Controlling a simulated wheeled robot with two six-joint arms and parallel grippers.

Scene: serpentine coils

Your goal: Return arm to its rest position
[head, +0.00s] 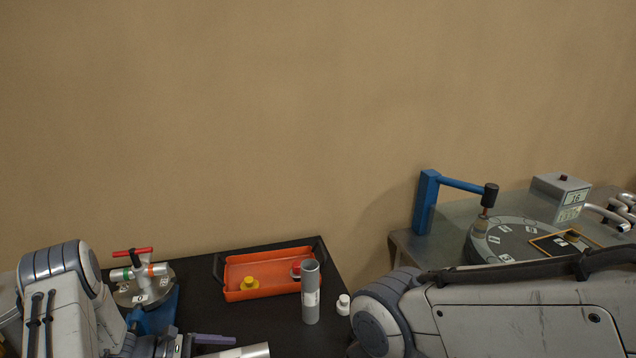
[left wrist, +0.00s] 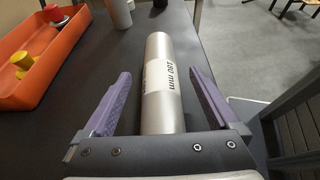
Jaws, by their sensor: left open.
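My left gripper (left wrist: 158,72) is open in the left wrist view, with one purple finger on each side of a silver tube (left wrist: 160,50). The tube is labelled 180 mm and appears to lie on the dark table, with a gap to each finger. In the head view my left arm (head: 65,300) comes in at the lower left, and one purple finger shows at the bottom edge beside the tube's end (head: 248,351). My right arm (head: 520,310) crosses the lower right; its gripper is out of view.
A valve fixture (head: 143,285) is left; a round dial station (head: 510,238) is right.

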